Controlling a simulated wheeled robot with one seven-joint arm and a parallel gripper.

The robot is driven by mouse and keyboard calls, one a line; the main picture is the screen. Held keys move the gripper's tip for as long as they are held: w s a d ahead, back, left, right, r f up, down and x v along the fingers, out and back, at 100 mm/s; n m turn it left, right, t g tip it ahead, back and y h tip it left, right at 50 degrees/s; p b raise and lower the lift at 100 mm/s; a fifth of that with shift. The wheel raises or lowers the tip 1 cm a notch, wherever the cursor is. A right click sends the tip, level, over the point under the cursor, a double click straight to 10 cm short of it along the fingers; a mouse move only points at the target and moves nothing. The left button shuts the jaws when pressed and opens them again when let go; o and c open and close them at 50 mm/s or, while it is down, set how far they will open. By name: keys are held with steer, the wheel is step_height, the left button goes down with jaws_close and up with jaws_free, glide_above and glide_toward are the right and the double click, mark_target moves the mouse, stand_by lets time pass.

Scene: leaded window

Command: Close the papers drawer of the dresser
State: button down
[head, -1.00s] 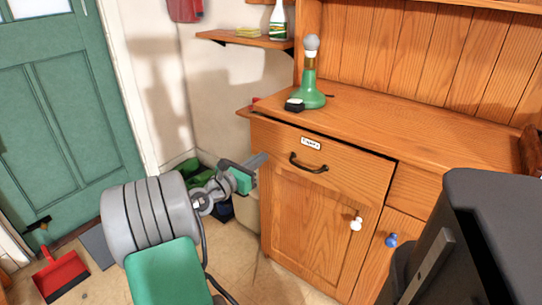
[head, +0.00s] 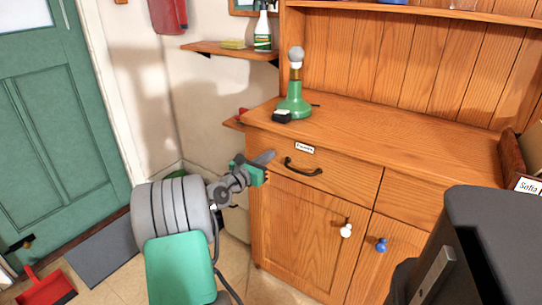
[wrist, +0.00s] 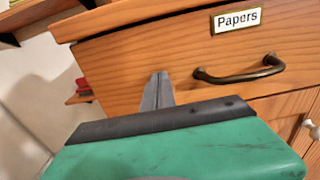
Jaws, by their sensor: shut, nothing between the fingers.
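The papers drawer (head: 345,176) is the upper left drawer of the wooden dresser, with a dark curved handle (head: 303,167) and a small label (head: 304,148). In the wrist view the label (wrist: 237,18) reads "Papers". In the head view the drawer front looks about flush with the dresser; I cannot tell whether a small gap remains. My gripper (head: 268,157) is shut and empty, at the drawer front left of the handle. In the wrist view its fingertips (wrist: 158,78) point at the drawer front, touching or very close. The green gripper body hides the lower left of the front.
A green lamp (head: 294,105) and a small black object (head: 282,117) stand on the dresser top. Cupboard doors with a white knob (head: 346,231) and a blue knob (head: 381,245) are below. A wall shelf (head: 232,52) is at the upper left.

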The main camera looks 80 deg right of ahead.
steer(key=shift+w+d+r, duration=0.1)
steer(key=shift+d+r, duration=0.05)
steer(key=shift+r, duration=0.3)
steer(key=p+v, duration=0.4)
steer(key=v, duration=1)
steer(key=w+a+r+m+t+y+p, duration=0.55)
steer(key=w+a+p, duration=0.3)
steer(key=a, duration=0.45)
steer(key=w+a+r+m+t+y+p, duration=0.5)
steer(key=w+a+p, duration=0.4)
steer(key=a, duration=0.4)
steer(key=s+a+r+m+y+p, duration=0.1)
steer(key=a+r+y+p, duration=0.1)
steer(key=a, duration=0.6)
steer(key=s+a+r+m+y+p, duration=0.1)
steer(key=a+r+y+p, duration=0.1)
steer(key=a, duration=0.6)
steer(key=s+a+r+m+g+y+p, duration=0.1)
steer(key=a+r+y+p, duration=0.1)
steer(key=a+r, duration=0.4)
steer(key=a+p, duration=0.1)
steer(key=a, duration=0.2)
steer(key=shift+s, duration=0.2)
steer(key=shift+r+y, duration=0.1)
steer(key=shift+y, duration=0.15)
